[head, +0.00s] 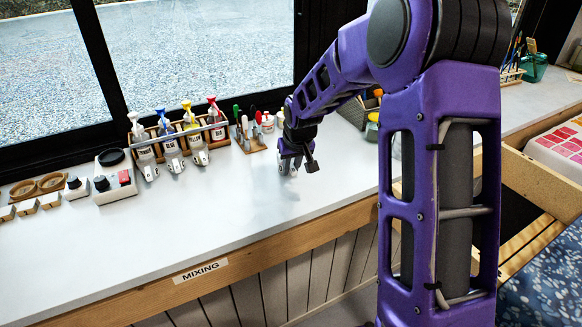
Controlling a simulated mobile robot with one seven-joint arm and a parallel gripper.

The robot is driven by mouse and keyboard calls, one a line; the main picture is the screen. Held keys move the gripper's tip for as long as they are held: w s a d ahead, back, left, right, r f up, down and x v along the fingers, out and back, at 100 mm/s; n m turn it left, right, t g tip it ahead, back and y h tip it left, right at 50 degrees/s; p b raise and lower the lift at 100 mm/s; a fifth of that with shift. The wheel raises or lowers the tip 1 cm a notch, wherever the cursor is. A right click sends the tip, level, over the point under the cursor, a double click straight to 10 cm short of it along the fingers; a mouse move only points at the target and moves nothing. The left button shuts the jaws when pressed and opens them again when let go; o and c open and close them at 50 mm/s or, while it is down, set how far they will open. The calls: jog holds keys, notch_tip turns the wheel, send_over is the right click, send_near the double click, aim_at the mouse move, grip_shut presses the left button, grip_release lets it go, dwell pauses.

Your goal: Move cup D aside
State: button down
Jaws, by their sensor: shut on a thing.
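My gripper (290,164) is low over the white counter, to the right of the pump bottles. It is shut on a small grey metallic thing that shows only in part between the fingers; it looks like a cup. I take it for cup D, but no letter is legible on it. I cannot tell whether it touches the counter.
A wooden rack (182,137) holds several pump bottles by the window. A device with a red button (124,177) and small blocks are at the left. The counter's front is clear above the MIXING label (200,271).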

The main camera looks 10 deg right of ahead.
jog(key=shift+f, duration=0.25)
jog(key=c, duration=0.7)
grip_release()
jog(key=shift+c, duration=0.2)
jog(key=shift+r, duration=0.1)
